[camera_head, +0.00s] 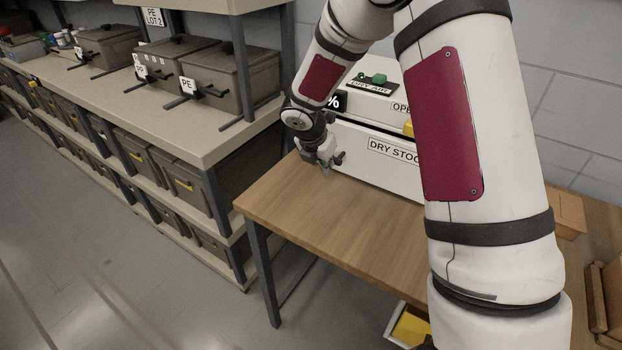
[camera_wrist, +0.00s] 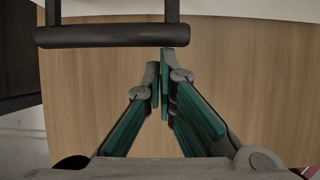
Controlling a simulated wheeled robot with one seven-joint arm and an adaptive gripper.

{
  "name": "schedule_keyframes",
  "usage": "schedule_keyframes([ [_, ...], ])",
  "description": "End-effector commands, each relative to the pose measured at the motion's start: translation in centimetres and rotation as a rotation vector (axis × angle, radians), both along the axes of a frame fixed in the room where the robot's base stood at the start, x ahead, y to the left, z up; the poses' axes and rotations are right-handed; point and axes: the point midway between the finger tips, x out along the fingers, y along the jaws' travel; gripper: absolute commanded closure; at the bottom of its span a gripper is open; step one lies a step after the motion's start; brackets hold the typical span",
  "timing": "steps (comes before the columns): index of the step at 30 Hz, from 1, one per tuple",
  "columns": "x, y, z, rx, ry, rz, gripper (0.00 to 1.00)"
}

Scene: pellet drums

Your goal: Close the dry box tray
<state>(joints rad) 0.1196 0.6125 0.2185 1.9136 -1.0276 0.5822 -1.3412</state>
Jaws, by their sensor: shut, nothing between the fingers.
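The dry box is a white cabinet on the wooden table, partly hidden behind my arm in the head view. Its tray has a white front (camera_head: 372,163) with a "DRY STOC..." label, cut off by my arm. How far the tray stands out is hard to tell. The tray's dark bar handle (camera_wrist: 110,36) crosses the upper left of the wrist view on two posts. My gripper (camera_head: 325,168) is low over the table at the left end of the tray front. In the wrist view my gripper (camera_wrist: 160,77) is shut and empty, its tips just below the handle's right end.
The wooden table (camera_head: 330,225) is bare in front of the box. A green button (camera_head: 379,78) and a dark "%" display (camera_head: 334,101) are on the cabinet. A shelf with grey bins (camera_head: 215,80) stands left. Wooden boxes (camera_head: 568,212) are at right.

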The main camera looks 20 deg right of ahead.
Motion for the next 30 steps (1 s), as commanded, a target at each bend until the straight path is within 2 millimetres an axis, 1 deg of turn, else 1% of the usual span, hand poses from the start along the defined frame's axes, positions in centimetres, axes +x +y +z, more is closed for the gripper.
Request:
schedule_keyframes([
  [1,0.5,-0.7,-0.1,0.001,-0.001,-0.004,1.00],
  [6,1.5,-1.9,-0.1,0.001,-0.001,-0.002,1.00],
  [12,2.0,-2.4,0.0,0.000,0.000,-0.001,1.00],
  [25,2.1,-2.5,0.1,-0.002,-0.003,-0.002,1.00],
  [28,2.1,-2.1,-0.1,-0.002,-0.002,-0.001,1.00],
  [30,2.1,-1.4,-0.3,0.000,-0.001,0.000,1.00],
])
